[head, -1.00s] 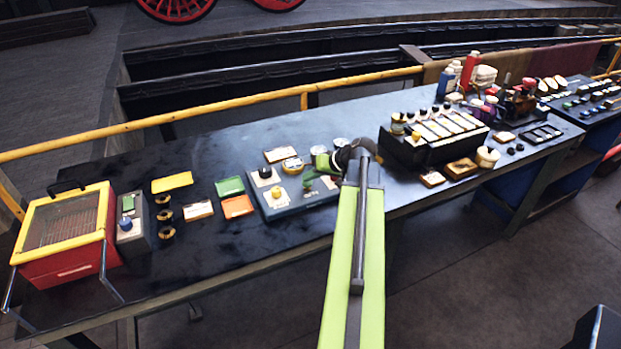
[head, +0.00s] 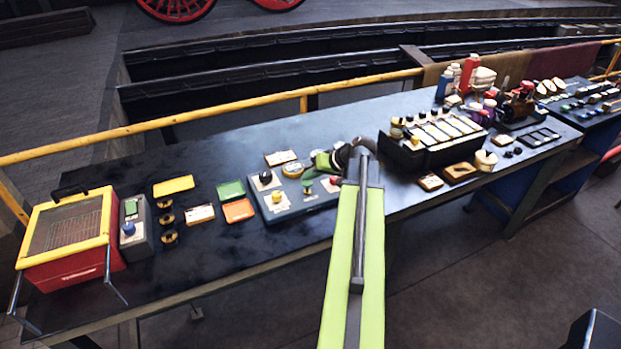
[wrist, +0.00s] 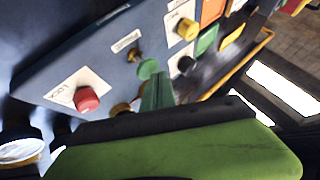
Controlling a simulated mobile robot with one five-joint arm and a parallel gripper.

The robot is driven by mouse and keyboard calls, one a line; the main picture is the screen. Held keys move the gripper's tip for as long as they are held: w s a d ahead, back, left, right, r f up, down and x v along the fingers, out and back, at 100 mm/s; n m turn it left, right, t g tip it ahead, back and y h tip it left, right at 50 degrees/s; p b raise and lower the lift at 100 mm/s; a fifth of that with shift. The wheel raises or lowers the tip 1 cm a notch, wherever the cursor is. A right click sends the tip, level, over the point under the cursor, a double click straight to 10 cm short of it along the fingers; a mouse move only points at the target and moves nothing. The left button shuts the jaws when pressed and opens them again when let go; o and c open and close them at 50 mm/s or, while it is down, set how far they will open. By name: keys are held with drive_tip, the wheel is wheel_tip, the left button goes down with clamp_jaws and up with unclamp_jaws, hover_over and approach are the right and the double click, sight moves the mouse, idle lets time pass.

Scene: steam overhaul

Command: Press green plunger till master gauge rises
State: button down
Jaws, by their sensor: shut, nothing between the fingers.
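The green plunger (head: 308,174) stands on the blue-grey panel (head: 280,211) on the bench. In the wrist view its green knob (wrist: 148,68) is just beyond my finger tips. My gripper (head: 319,163) is shut and empty over the panel's back edge. Its green fingers (wrist: 157,84) point at the plunger; I cannot tell whether they touch it. A round brass-rimmed dial (head: 293,169), perhaps the master gauge, is behind the plunger; its reading is too small to make out. In the wrist view a brass rim (wrist: 121,108) is mostly hidden by my gripper.
The panel also bears a red knob (wrist: 86,99) with a label, a yellow knob (wrist: 187,29) and a black knob (wrist: 187,65). Green and orange trays (head: 238,210) lie left of it. A black rack (head: 430,145) stands close on the right.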

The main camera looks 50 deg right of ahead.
sight(310, 183)
drive_tip(key=shift+r, duration=0.4)
wheel_tip(310, 183, up, 5)
drive_tip(key=p, duration=0.5)
drive_tip(key=shift+r, duration=0.1)
idle(0.4)
